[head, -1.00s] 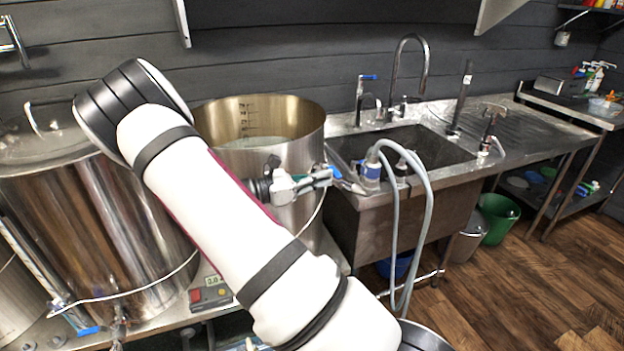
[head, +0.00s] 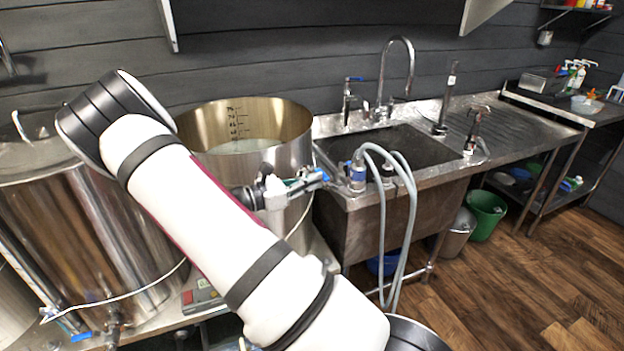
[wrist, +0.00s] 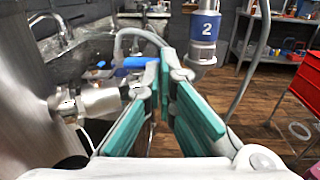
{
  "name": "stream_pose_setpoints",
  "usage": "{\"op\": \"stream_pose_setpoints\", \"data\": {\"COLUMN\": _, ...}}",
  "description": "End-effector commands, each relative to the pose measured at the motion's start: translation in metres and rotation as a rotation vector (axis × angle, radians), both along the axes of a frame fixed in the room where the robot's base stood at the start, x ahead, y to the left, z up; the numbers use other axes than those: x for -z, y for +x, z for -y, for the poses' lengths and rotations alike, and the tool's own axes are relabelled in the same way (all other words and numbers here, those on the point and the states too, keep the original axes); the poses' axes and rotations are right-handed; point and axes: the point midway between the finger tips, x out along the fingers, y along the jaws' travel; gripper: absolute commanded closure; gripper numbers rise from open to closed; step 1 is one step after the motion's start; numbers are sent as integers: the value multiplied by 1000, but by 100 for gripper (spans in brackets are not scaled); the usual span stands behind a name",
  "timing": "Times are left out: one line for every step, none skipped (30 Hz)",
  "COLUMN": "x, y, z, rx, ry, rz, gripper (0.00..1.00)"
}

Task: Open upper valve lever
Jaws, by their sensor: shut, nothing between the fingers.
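The upper valve (wrist: 95,102) is a metal fitting on the side of the tall steel pot. Its blue lever (wrist: 138,63) points right, toward the sink, in the wrist view. My gripper (wrist: 168,75) has teal pads and is shut, with nothing held. Its fingertips are just right of the lever's end and partly overlap it in the picture; I cannot tell whether they touch. In the head view my gripper (head: 308,184) is in front of the pot's right side, and the valve is largely hidden by it.
The open pot (head: 295,150) stands left of the sink (head: 335,225). Grey hoses (head: 385,245) hang over the sink's front edge, from a blue-banded fitting (wrist: 205,28) marked 2, close right of my fingers. A lidded steel vessel (head: 90,230) stands at left.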

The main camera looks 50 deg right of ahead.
Motion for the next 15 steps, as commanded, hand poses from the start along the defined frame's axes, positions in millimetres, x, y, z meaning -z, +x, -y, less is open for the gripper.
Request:
{"op": "stream_pose_setpoints", "data": {"x": -1, "y": -2, "z": 1, "rx": -8, "ry": 0, "rz": -2, "gripper": 100}}
{"op": "stream_pose_setpoints", "data": {"x": -2, "y": -3, "z": 1, "rx": -14, "ry": 0, "rz": -2, "gripper": 100}}
{"op": "stream_pose_setpoints", "data": {"x": -2, "y": -4, "z": 2, "rx": -24, "ry": -1, "rz": -4, "gripper": 100}}
{"op": "stream_pose_setpoints", "data": {"x": -2, "y": -5, "z": 2, "rx": -34, "ry": -1, "rz": -4, "gripper": 100}}
{"op": "stream_pose_setpoints", "data": {"x": -2, "y": -6, "z": 3, "rx": -43, "ry": -1, "rz": -4, "gripper": 100}}
{"op": "stream_pose_setpoints", "data": {"x": -3, "y": -7, "z": 3, "rx": -57, "ry": 1, "rz": -5, "gripper": 100}}
{"op": "stream_pose_setpoints", "data": {"x": -3, "y": -8, "z": 4, "rx": -70, "ry": -1, "rz": -4, "gripper": 100}}
{"op": "stream_pose_setpoints", "data": {"x": -4, "y": -9, "z": 5, "rx": -83, "ry": 0, "rz": -5, "gripper": 100}}
{"op": "stream_pose_setpoints", "data": {"x": -4, "y": -11, "z": 6, "rx": -103, "ry": 0, "rz": -5, "gripper": 100}}
{"op": "stream_pose_setpoints", "data": {"x": -4, "y": -12, "z": 7, "rx": -118, "ry": 0, "rz": -6, "gripper": 100}}
{"op": "stream_pose_setpoints", "data": {"x": -5, "y": -13, "z": 8, "rx": -135, "ry": 0, "rz": -5, "gripper": 100}}
{"op": "stream_pose_setpoints", "data": {"x": -5, "y": -15, "z": 10, "rx": -158, "ry": 0, "rz": -6, "gripper": 100}}
{"op": "stream_pose_setpoints", "data": {"x": -5, "y": -16, "z": 11, "rx": -177, "ry": -1, "rz": -8, "gripper": 100}}
{"op": "stream_pose_setpoints", "data": {"x": -5, "y": -17, "z": 12, "rx": -195, "ry": 0, "rz": -6, "gripper": 100}}
{"op": "stream_pose_setpoints", "data": {"x": -5, "y": -19, "z": 14, "rx": -219, "ry": -1, "rz": -8, "gripper": 100}}
